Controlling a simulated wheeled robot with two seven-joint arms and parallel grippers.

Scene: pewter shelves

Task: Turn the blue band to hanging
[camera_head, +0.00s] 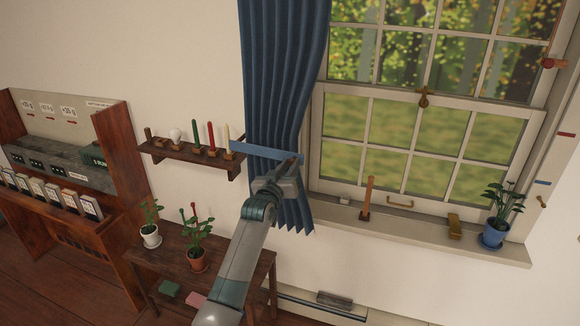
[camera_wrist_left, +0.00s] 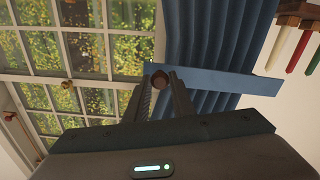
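The blue band (camera_head: 262,150) is a flat strip lying almost level across the blue curtain in the head view. In the left wrist view the blue band (camera_wrist_left: 225,80) slants slightly down to the right, in front of the curtain. The right gripper is not in view.
The blue curtain (camera_head: 282,70) hangs beside the window (camera_head: 420,130). A small wall shelf (camera_head: 185,154) with several candles is near the band's left end. The sill (camera_head: 400,225) holds a wooden peg (camera_head: 367,198) and a potted plant (camera_head: 495,236). A plant table (camera_head: 255,268) stands below.

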